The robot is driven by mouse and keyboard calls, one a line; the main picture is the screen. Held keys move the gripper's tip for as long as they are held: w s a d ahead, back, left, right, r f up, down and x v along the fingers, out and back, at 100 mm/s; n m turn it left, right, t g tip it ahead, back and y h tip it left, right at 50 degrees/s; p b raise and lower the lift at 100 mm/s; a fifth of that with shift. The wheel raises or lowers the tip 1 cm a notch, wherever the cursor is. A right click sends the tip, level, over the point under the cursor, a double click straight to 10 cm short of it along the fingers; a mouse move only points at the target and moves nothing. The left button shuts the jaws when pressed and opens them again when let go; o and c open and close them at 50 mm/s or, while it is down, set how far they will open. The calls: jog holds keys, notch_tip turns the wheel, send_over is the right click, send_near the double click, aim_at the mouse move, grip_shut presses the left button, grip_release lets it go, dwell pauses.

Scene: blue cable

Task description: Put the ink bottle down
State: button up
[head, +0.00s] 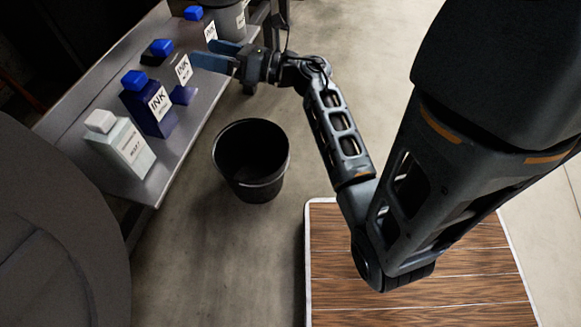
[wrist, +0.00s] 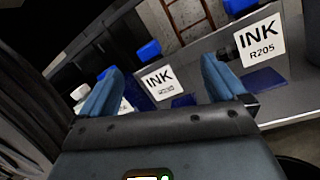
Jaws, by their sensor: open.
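My gripper (head: 212,61) is open, its blue fingers reaching left over the shelf edge. It also shows in the wrist view (wrist: 160,85). An ink bottle with a blue cap (head: 160,47) and a white INK label (head: 184,70) stands on the shelf just beyond the fingertips. In the wrist view its label (wrist: 158,83) shows between the fingers, with nothing clearly gripped. Much of its body is hard to make out. A blue ink bottle (head: 147,108) stands nearer. Another ink bottle, partly hidden, has its blue cap (head: 193,13) farther back; its label R205 (wrist: 260,40) is on the wrist view's right.
The grey shelf (head: 190,125) also holds a white labelled bottle (head: 122,142) at the near end and a grey container (head: 229,20) at the far end. A black bucket (head: 251,160) stands on the floor beside the shelf. A wood-topped surface (head: 420,300) is at lower right.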

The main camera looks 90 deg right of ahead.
jog(key=s+a+r+m+t, duration=0.2)
jog(key=a+m, duration=1.3)
jog(key=a, duration=0.6)
jog(key=s+a+f+m+g+y, duration=0.2)
jog(key=s+a+m+g, duration=0.5)
jog(key=s+a+m, duration=0.4)
jog(key=s+f+m, duration=0.1)
jog(key=s+m, duration=0.2)
jog(key=m, duration=0.1)
jog(key=shift+a+y, duration=0.3)
jog(key=shift+y, duration=0.1)
jog(key=shift+s+d, duration=0.1)
jog(key=shift+s, duration=0.05)
